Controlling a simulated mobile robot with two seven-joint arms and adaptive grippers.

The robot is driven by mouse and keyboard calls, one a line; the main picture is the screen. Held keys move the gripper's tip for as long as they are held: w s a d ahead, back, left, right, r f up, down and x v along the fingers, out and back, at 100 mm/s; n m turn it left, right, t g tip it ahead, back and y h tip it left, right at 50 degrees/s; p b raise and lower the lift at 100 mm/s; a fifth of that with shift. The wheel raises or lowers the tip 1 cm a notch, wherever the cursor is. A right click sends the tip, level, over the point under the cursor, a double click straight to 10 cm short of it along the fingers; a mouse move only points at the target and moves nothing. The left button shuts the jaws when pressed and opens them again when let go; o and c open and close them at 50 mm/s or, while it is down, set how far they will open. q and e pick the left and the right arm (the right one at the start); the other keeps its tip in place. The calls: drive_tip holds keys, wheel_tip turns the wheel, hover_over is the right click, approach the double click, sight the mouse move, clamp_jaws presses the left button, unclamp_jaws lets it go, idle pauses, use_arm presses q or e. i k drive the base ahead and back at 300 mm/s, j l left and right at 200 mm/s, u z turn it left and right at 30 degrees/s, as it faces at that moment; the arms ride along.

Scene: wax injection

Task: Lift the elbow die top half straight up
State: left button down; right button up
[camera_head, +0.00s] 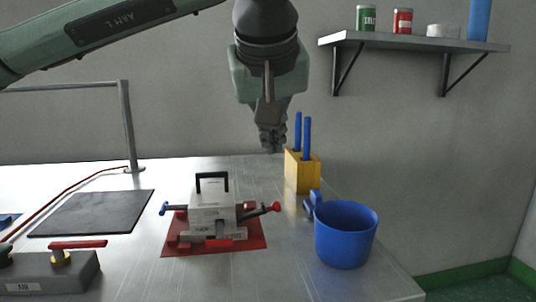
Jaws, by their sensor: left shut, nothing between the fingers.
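The elbow die (212,219) sits on a red mat (258,243) on the metal table. Its pale grey top half (211,193) has a black handle (212,177) standing up from it. Clamps with a blue knob on the left and a red knob on the right show at its sides. My left gripper (271,150) is shut and empty. It points down behind and to the right of the die, higher than the handle and apart from it. My right gripper is not in view.
A yellow block (303,172) with blue rods and a blue mug (346,235) stand right of the die. A dark pad (93,213) lies left, with a grey valve box (48,272) in front. A wall shelf (412,42) hangs upper right.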

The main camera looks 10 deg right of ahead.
sight(210, 200)
drive_tip(key=k+j, duration=0.2)
drive_tip(key=k, duration=0.3)
drive_tip(key=k+j, duration=0.15)
drive_tip(key=k, duration=0.35)
drive_tip(key=k+j, duration=0.2)
drive_tip(key=k, duration=0.25)
